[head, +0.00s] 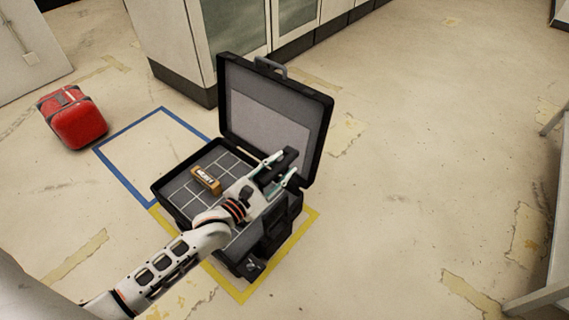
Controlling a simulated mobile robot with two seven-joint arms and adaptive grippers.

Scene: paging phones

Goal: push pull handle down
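A black hard case (225,258) stands open on the floor, its lid (318,150) raised at the back. A dark bar that looks like the pull handle (290,156) stands up over the case's right part, in front of the lid. My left gripper (279,168) reaches in from the lower left with its fingers spread, the dark bar between them. I cannot tell whether a finger touches it. My gripper and wrist hide the lower part of the bar and some of the case. My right gripper is not in view.
A red suitcase (75,118) lies at left. Cabinets (180,45) stand behind.

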